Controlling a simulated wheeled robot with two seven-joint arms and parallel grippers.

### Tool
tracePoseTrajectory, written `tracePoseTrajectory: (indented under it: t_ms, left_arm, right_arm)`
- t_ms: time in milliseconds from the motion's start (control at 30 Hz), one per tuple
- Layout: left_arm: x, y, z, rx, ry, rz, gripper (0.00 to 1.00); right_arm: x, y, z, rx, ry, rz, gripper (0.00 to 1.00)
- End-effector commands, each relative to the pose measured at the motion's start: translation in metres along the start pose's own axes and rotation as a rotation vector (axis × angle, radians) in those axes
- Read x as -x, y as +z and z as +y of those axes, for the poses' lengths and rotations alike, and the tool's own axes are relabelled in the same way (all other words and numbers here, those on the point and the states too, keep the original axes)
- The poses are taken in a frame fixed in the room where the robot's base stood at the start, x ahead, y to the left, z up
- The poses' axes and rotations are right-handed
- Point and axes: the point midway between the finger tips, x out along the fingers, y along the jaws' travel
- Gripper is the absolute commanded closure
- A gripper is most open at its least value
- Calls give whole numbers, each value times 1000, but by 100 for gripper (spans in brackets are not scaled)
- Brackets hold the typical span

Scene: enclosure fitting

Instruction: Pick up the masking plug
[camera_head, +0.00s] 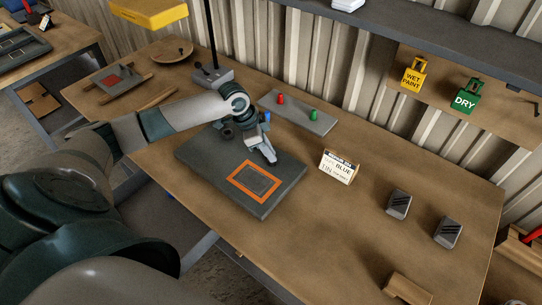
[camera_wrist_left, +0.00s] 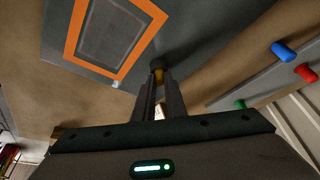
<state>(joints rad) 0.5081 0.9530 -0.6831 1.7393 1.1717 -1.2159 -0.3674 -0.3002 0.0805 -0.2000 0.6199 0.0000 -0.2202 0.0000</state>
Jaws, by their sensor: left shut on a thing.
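My left gripper (camera_head: 271,157) points down over the back right part of the dark grey panel (camera_head: 205,165). In the left wrist view its two fingers (camera_wrist_left: 158,84) are closed on a small yellow-brown piece with a dark round end, which I take to be the masking plug (camera_wrist_left: 158,74). The fingers hide most of it, and I cannot tell whether it touches the panel. An orange square outline (camera_head: 235,182) lies on the panel; it also shows in the left wrist view (camera_wrist_left: 72,35). My right gripper is out of view.
Behind the panel, a grey strip (camera_head: 300,114) carries red (camera_head: 281,99), green (camera_head: 314,115) and blue (camera_head: 267,117) plugs. A printed card (camera_head: 338,167) stands to the right, then two dark blocks (camera_head: 398,204) (camera_head: 447,232). The table's front right is mostly clear.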

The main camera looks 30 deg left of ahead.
Motion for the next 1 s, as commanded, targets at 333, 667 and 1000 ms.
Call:
tracePoseTrajectory:
  t_ms: [333, 667, 1000]
  left_arm:
    - [15, -6, -1, -2, -3, 1, 100]
    - [49, -30, 30, -6, 0, 3, 100]
    - [78, -58, 90, -5, -1, 4, 100]
  right_arm:
    - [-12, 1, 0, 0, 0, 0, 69]
    - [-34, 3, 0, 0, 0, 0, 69]
    - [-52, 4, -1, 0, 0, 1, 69]
